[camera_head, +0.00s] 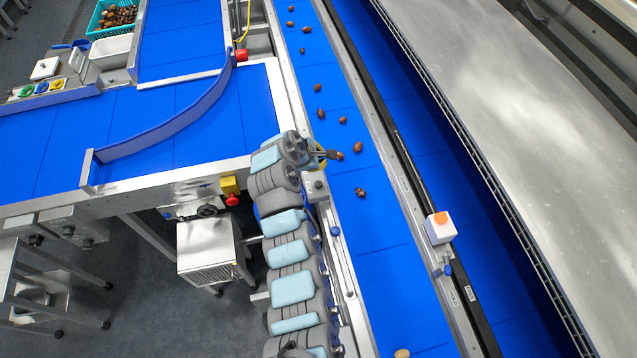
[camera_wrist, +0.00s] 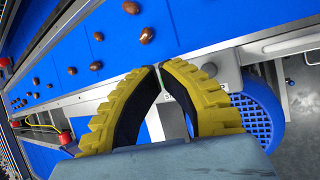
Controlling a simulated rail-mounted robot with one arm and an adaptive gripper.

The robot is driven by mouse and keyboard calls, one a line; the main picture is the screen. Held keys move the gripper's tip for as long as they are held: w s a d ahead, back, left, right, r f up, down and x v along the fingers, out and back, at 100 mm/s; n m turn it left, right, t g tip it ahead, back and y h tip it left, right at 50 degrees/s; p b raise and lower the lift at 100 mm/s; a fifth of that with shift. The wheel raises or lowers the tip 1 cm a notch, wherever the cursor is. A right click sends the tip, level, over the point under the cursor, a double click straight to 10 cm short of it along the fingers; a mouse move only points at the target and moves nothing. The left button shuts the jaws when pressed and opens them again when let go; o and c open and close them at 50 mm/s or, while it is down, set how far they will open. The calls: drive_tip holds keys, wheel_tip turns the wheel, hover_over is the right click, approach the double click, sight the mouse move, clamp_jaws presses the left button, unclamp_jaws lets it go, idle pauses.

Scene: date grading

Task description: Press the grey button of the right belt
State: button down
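A small grey box (camera_head: 315,186) with a round grey button (camera_head: 318,184) sits on the near left rail of the blue right belt (camera_head: 385,285). In the wrist view, a grey housing (camera_wrist: 226,68) on the rail lies just right of my fingertips, with a round grey button (camera_wrist: 210,69) partly behind the right finger. My gripper (camera_wrist: 158,68) has yellow ribbed fingers with dark inner pads. The tips come together with nothing between them. In the head view, my gripper (camera_head: 327,154) hangs over the rail and belt edge, a little beyond the grey box. Contact with the button is not visible.
Several brown dates (camera_head: 360,192) lie on the right belt. A white box with an orange button (camera_head: 440,228) stands on its right rail. A red button (camera_head: 241,55) and a yellow box with a red button (camera_head: 231,189) are on the left frame. A teal crate (camera_head: 112,18) stands far left.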

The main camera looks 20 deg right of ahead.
drive_tip(key=b, duration=0.4)
hover_over(320, 181)
wheel_tip(320, 181, down, 6)
drive_tip(key=shift+w+f, duration=0.1)
drive_tip(key=shift+f, duration=0.05)
drive_tip(key=shift+f+b, duration=0.5)
drive_tip(key=shift+f, duration=0.75)
drive_tip(key=shift+f, duration=0.1)
idle(0.4)
drive_tip(key=shift+f, duration=0.3)
drive_tip(key=shift+f, duration=0.5)
idle(0.8)
idle(0.3)
drive_tip(key=shift+r+p, duration=0.65)
drive_tip(key=shift+r, duration=0.25)
